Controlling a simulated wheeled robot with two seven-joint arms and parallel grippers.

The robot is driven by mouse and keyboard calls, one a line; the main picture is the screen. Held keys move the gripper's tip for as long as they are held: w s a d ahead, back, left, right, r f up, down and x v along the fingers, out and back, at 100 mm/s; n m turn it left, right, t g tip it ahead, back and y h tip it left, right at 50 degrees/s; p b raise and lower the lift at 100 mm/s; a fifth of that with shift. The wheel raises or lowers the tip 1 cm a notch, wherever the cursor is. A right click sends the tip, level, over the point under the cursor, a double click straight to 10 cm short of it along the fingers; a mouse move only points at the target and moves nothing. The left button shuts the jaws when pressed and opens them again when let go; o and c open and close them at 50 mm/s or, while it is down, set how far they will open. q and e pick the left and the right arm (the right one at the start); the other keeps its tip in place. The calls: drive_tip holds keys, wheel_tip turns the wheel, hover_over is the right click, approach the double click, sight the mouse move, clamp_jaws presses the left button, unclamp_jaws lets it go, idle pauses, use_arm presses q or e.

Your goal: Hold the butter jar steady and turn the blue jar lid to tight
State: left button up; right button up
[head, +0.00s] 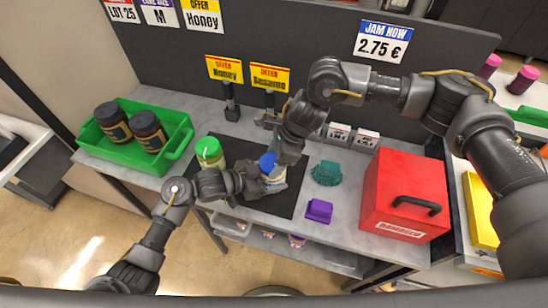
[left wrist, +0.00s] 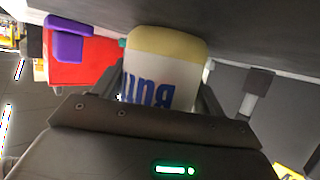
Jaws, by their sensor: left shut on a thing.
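The butter jar (head: 273,184) stands on the black mat in the head view, partly hidden by my arms. Its blue lid (head: 267,162) shows on top, partly covered by my right gripper. My left gripper (head: 257,181) is shut on the jar's side. In the left wrist view the butter jar (left wrist: 163,75) is between the fingers, with its white label upside down and a pale yellow end. My right gripper (head: 282,156) is at the lid from above right. Its fingertips are hidden, so I cannot tell whether it touches the lid or how tight the lid is.
A green-lidded jar (head: 209,153) stands left of the butter jar. A green crate (head: 178,129) with two dark jars is at the left. A teal object (head: 326,173), a purple block (head: 319,210) and a red box (head: 405,190) are to the right. The front of the black mat (head: 268,207) is clear.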

drive_tip(key=shift+c, duration=1)
drive_tip(key=shift+s+m+t, duration=0.1)
drive_tip(key=shift+m+t, duration=0.8)
drive_tip(key=shift+m, duration=1.4)
drive_tip(key=o, duration=1)
drive_tip(key=shift+r, duration=0.1)
drive_tip(key=v, duration=1.2)
drive_tip(key=shift+a, duration=0.1)
